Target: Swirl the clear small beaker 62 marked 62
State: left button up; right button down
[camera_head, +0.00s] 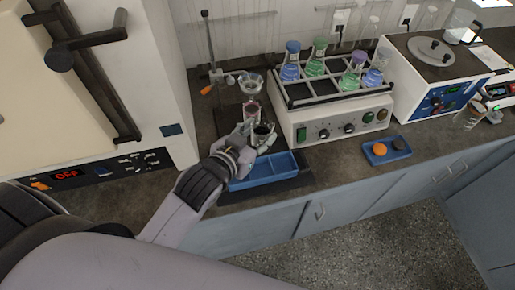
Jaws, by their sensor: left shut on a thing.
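My left gripper (254,137) reaches over the counter near the middle of the view and is shut on a small clear beaker (264,130). The beaker is held above the back part of a blue tray (263,183) and looks roughly upright. Part of it is hidden by the fingers, and I cannot read any number on it. My right gripper is not in view.
A stand with a funnel (250,84) is just behind the gripper. A shaker (333,123) with several stoppered flasks stands to the right. A blue dish (386,150) is at the counter's front, with a glass (469,119) farther right. A large machine stands left.

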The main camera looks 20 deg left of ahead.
aim_at(258, 126)
pick_arm(q)
notch_tip(258, 126, up, 2)
jog(key=shift+r, duration=0.2)
jog(key=shift+r+p, duration=0.3)
jog(key=shift+r, duration=0.15)
notch_tip(258, 126, up, 5)
jog(key=p, duration=0.5)
jog(key=shift+f, duration=0.15)
jog(key=shift+a, duration=0.1)
